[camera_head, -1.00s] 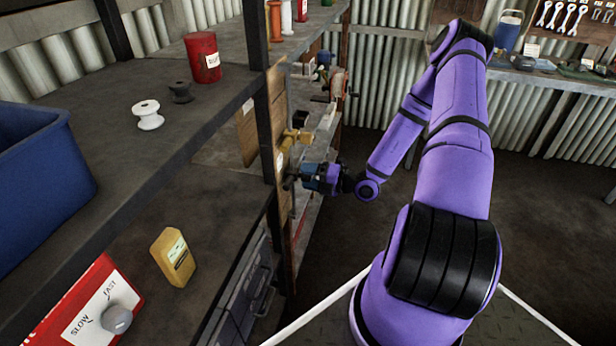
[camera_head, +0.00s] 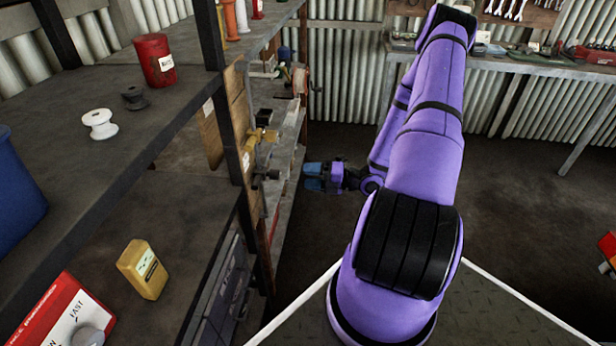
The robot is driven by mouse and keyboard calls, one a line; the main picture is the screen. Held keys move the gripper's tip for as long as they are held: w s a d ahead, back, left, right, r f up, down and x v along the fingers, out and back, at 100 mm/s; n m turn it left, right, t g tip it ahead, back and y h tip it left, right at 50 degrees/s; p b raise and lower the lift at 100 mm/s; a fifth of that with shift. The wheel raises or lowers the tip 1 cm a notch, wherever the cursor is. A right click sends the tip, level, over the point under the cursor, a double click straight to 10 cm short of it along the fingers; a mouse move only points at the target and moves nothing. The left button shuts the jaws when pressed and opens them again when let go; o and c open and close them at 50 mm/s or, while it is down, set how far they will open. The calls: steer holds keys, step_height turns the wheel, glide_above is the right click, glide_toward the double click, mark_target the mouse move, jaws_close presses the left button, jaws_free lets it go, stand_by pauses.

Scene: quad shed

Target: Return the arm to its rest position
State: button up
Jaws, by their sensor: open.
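My gripper (camera_head: 312,177) is near the middle of the head view, at the end of my purple arm. Its blue fingers point left, toward the shelving. A gap of dark floor shows between the fingertips and the wooden post board (camera_head: 236,125) with brass and dark fittings. I see nothing held in the fingers. The arm rises from my base, reaches up and forward, then folds down and back to the gripper.
Shelving on the left holds a red can (camera_head: 154,61), a white spool (camera_head: 100,123), a dark spool (camera_head: 134,98), a blue bin (camera_head: 15,190) and a yellow box (camera_head: 142,269). A workbench (camera_head: 500,62) stands along the back wall. The floor (camera_head: 510,190) at right is open.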

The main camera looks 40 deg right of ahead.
steer(key=shift+r, duration=0.1)
stand_by(0.3)
steer(key=s+a+r+n+g+h, duration=0.1)
steer(key=s+a+r+n+g, duration=0.1)
steer(key=a+r+n+g, duration=0.8)
steer(key=s+a+r+n+g+h, duration=0.1)
steer(key=a+r+n+g, duration=0.35)
steer(key=r+n, duration=1)
steer(key=s+a+r+n+t+h, duration=0.2)
steer(key=s+r+n+t+h, duration=0.1)
steer(key=s+r+n, duration=0.4)
steer(key=s+a+r+n+t+h, duration=0.3)
steer(key=s+r+n+h, duration=0.2)
steer(key=n, duration=0.8)
steer(key=shift+s+a+r+h, duration=0.35)
steer(key=shift+s+r, duration=1)
steer(key=shift+r, duration=0.9)
